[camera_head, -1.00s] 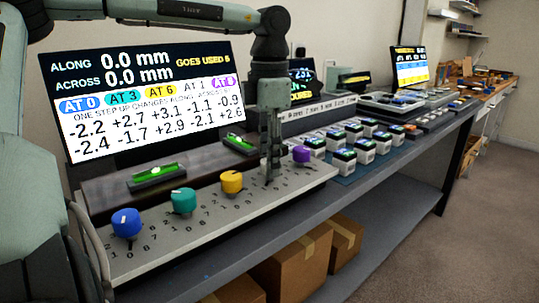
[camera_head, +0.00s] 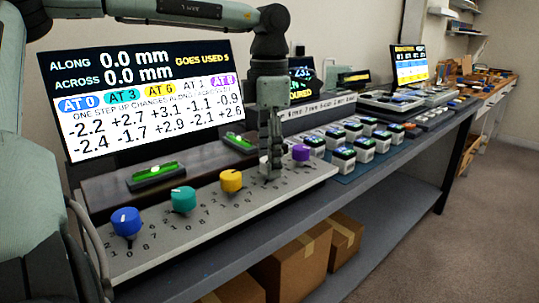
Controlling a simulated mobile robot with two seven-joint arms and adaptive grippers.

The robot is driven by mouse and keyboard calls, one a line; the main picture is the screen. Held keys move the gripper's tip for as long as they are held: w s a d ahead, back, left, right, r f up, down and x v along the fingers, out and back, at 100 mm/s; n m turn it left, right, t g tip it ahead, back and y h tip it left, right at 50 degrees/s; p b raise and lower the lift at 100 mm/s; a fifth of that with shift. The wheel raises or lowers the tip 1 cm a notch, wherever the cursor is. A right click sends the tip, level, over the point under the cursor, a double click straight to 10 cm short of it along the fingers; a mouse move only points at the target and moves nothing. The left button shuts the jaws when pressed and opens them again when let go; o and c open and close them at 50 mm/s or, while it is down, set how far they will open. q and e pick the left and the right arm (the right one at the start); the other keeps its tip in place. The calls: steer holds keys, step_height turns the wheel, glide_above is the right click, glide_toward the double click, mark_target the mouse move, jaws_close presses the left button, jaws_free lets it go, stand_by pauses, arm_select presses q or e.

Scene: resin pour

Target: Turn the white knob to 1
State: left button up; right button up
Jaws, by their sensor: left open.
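A light grey knob panel (camera_head: 200,230) carries a blue knob (camera_head: 126,222), a teal knob (camera_head: 184,199), a yellow knob (camera_head: 231,181) and a purple knob (camera_head: 301,152). My left gripper (camera_head: 271,172) points down between the yellow and purple knobs, open, with its fingertips low over the panel. The white knob is not clearly visible; the fingers cover the place between yellow and purple. A screen (camera_head: 145,100) behind the panel shows "AT 1" in its white label, and 0.0 mm for both along and across. My right gripper is not in view.
Two green level vials (camera_head: 156,175) sit behind the knobs. Several small boxes with dark tops (camera_head: 343,160) stand to the right on the long bench. Cardboard boxes (camera_head: 305,262) are under the bench. The floor at the right is clear.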

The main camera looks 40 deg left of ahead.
arm_select(q)
step_height(320, 180, up, 12)
stand_by(0.5)
stand_by(0.5)
